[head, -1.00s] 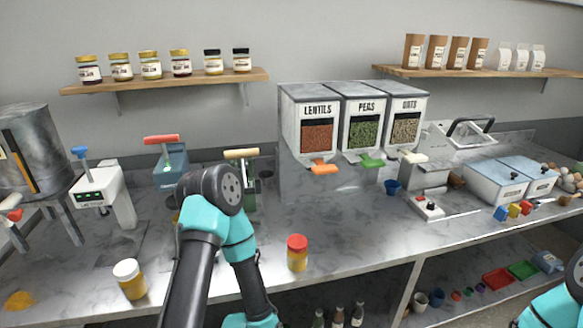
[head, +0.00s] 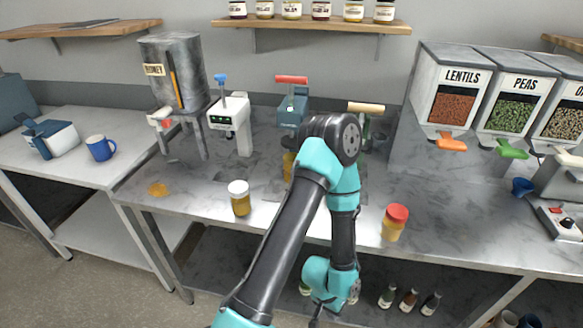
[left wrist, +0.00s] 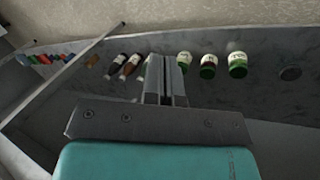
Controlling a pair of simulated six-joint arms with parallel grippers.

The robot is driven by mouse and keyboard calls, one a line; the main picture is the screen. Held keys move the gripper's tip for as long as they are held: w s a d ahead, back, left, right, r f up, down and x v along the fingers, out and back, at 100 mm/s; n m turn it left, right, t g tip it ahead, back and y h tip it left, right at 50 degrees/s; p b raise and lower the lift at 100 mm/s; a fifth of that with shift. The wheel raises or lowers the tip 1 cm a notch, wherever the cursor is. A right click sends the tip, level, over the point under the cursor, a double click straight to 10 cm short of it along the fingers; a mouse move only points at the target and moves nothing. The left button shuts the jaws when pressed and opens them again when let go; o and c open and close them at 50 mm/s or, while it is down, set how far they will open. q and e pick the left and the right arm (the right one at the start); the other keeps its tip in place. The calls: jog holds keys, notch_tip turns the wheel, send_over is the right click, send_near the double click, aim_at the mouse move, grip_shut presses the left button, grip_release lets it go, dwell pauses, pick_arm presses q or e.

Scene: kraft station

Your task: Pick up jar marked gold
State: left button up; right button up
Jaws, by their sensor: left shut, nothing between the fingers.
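No label reading gold is legible. On the bench, a white-lidded jar with amber contents (head: 240,199) stands left of my left arm. A red-lidded jar with yellow contents (head: 394,223) stands right of it. Another amber jar (head: 288,165) is partly hidden behind my arm. Several labelled jars (head: 291,10) stand on the wall shelf, their tops cut off. My left gripper (head: 315,318) points down low in front of the bench, mostly hidden by its wrist. In the left wrist view its fingers (left wrist: 166,75) are shut and empty. My right gripper is not in view.
The lower shelf holds dark bottles (head: 408,299); green-and-white containers (left wrist: 208,66) show in the left wrist view. A honey tank (head: 174,75), a blue-handled dispenser (head: 230,120) and a red-handled press (head: 291,103) stand behind. Food bins (head: 452,88) stand right. Bench between jars is partly clear.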

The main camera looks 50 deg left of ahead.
pick_arm(q)
jog(key=o, duration=1.7)
